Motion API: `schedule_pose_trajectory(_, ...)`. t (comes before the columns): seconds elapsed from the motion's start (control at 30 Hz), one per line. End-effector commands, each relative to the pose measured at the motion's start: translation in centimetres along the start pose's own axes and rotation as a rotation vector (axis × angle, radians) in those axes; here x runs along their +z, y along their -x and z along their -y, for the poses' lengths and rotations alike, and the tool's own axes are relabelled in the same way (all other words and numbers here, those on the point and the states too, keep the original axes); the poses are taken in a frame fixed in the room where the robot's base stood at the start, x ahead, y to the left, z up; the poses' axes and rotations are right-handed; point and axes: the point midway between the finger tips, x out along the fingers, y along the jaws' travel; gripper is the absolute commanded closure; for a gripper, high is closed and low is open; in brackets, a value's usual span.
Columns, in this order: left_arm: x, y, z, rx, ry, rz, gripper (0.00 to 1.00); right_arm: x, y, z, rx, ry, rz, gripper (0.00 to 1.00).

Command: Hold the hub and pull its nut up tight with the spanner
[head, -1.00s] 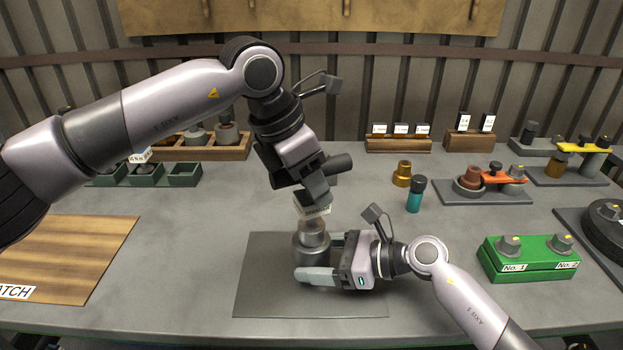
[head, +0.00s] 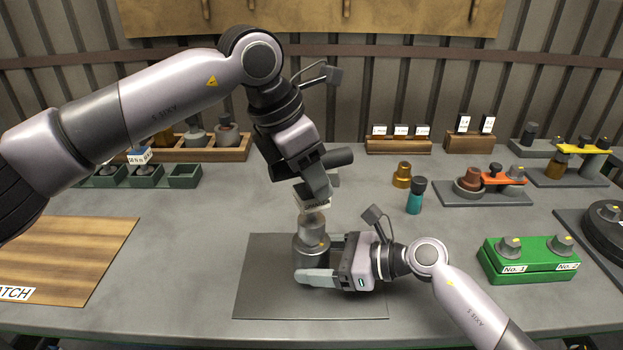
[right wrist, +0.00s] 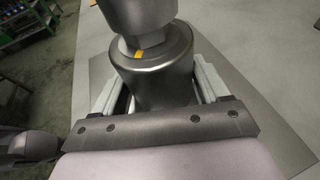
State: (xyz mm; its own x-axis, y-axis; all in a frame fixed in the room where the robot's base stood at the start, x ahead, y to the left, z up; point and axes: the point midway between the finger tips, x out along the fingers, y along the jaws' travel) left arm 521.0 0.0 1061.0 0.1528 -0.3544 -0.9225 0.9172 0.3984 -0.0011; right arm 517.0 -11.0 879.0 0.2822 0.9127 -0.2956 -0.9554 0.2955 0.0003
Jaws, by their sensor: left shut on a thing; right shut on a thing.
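The hub (head: 311,251) is a grey metal cylinder standing upright on a dark mat. My right gripper (head: 318,262) is shut around its body from the right; the right wrist view shows the hub (right wrist: 160,75) between the pads. A narrower collar with a yellow mark, apparently the nut (right wrist: 133,47), sits on its top. My left gripper (head: 315,193) is shut on the spanner above the hub. The spanner (head: 314,206) shows a pale label, and its grey round end (right wrist: 138,12) stands over the nut. I cannot tell whether it still touches the nut.
The dark mat (head: 265,290) is otherwise clear. A teal-bodied bottle (head: 414,199) and a brass part (head: 402,174) stand behind right. A green block (head: 528,262) is at right, a wooden board (head: 70,255) at left. Racks and trays line the back.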

Motion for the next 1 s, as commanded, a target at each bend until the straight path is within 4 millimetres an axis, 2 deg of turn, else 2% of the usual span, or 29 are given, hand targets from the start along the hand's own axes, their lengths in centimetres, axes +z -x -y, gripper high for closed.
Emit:
schedule_pose_trajectory(0.53,1.3,3.1,0.0,0.001,-0.001,0.004,1.0,0.0,0.0,0.0,0.001,-0.001,0.0,0.77)
schedule_pose_trajectory(0.87,1.5,3.5,0.1,0.0,-0.001,0.003,1.0,0.0,0.0,0.0,0.001,-0.001,0.0,0.77)
schedule_pose_trajectory(0.9,1.5,3.5,0.1,0.0,-0.001,0.003,1.0,0.0,0.0,0.0,0.001,-0.001,0.0,0.16)
schedule_pose_trajectory(0.97,1.5,3.5,0.1,0.0,-0.001,0.003,1.0,0.0,0.0,0.0,0.001,-0.001,0.0,0.0)
schedule_pose_trajectory(1.0,1.5,3.5,0.1,0.0,-0.001,0.003,1.0,0.0,0.0,0.0,0.001,-0.001,0.0,0.0)
